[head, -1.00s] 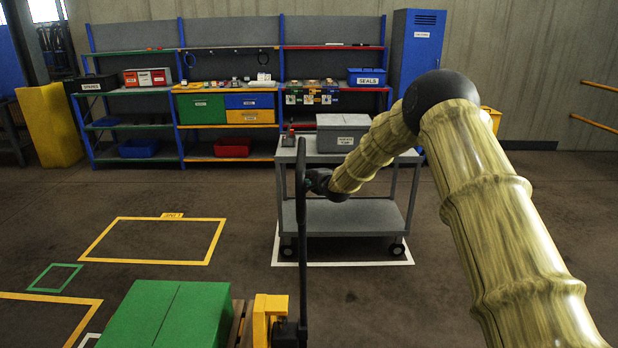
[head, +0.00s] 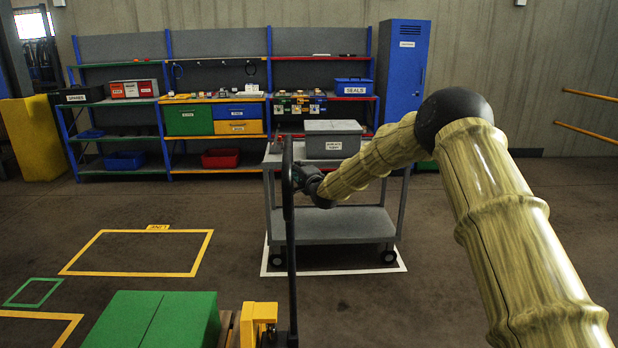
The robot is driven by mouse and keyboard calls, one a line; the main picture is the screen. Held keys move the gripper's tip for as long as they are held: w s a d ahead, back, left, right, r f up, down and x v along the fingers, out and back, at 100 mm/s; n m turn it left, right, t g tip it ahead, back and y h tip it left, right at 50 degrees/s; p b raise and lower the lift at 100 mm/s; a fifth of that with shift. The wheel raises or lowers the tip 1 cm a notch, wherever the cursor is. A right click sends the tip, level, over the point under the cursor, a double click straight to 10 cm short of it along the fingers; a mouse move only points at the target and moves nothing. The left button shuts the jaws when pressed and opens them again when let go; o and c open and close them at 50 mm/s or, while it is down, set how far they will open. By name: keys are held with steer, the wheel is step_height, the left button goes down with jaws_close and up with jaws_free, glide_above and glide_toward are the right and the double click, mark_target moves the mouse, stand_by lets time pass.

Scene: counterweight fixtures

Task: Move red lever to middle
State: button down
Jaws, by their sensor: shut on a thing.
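A pallet truck stands at the front. Its dark upright handle (head: 291,250) rises from a yellow base (head: 259,322) to a dark loop at the top. My gripper (head: 299,178) is at the right side of that loop, closed on it, small and dark against it. I cannot make out its fingers clearly. No red lever can be told apart on the handle; it is too small, or hidden by the handle or gripper.
A green load (head: 160,320) sits left of the handle on the pallet. A grey cart (head: 335,222) carrying a grey box (head: 334,139) stands behind my gripper. Shelves with bins (head: 194,120) line the back wall. Yellow floor outlines (head: 137,273) lie on free floor at the left.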

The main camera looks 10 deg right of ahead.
stand_by(0.3)
steer(key=c, duration=1.5)
jaws_free()
steer(key=shift+s, duration=0.1)
steer(key=s, duration=0.4)
steer(key=s+d, duration=0.1)
steer(key=s, duration=0.2)
steer(key=s+d, duration=0.1)
steer(key=s, duration=0.3)
steer(key=shift+s+d, duration=0.15)
steer(key=shift+s, duration=0.15)
